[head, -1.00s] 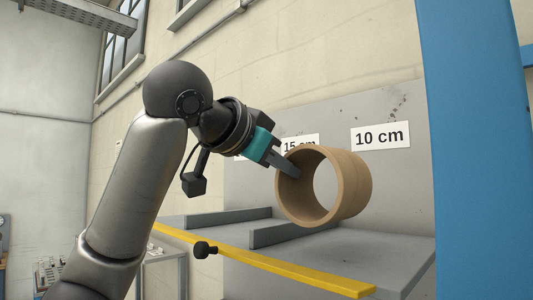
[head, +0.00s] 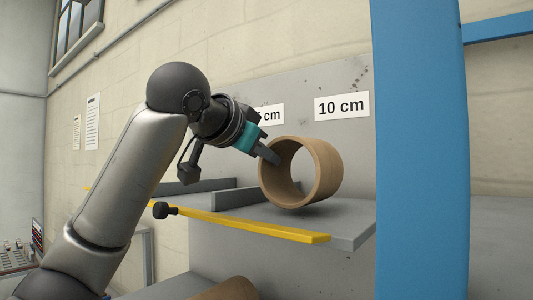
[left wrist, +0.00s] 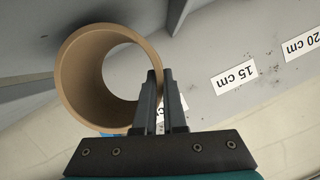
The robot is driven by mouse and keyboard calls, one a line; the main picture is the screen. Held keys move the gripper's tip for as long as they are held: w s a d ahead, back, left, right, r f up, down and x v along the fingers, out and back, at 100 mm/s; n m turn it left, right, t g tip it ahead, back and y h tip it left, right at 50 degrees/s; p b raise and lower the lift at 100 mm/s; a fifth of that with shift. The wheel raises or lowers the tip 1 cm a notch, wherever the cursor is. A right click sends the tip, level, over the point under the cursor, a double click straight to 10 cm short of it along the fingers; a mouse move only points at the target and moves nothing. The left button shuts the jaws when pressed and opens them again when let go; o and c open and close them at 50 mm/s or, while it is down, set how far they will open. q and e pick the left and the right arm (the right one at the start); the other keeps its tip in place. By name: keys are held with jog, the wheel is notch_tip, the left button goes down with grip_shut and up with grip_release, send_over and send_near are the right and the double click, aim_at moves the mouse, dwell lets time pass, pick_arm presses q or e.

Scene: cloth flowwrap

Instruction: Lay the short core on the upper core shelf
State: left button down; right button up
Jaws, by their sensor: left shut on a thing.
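The short core (head: 325,172) is a brown cardboard tube lying on its side, its open end facing me. My left gripper (head: 274,158) is shut on its wall at the upper left of the near rim. The core is over the grey upper core shelf (head: 345,222), right of a divider and below the 10 cm label (head: 342,106). A shadow lies just under it; I cannot tell whether it touches the shelf. In the left wrist view the fingers (left wrist: 160,78) pinch the rim of the core (left wrist: 70,85). My right gripper is not in view.
Low grey dividers (head: 228,198) split the shelf to the left. A yellow strip (head: 265,228) runs along its front edge. A blue post (head: 420,150) stands close on the right. Part of another brown tube (head: 230,289) shows below.

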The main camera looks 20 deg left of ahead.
pick_arm(q)
jog(key=shift+f+b, duration=0.3)
jog(key=shift+f, duration=0.1)
jog(key=c, duration=0.9)
grip_release()
jog(key=shift+f, duration=0.1)
jog(key=b+v, duration=0.3)
jog(key=v, duration=1.2)
jog(key=shift+s+b, duration=0.2)
jog(key=shift+b, duration=0.1)
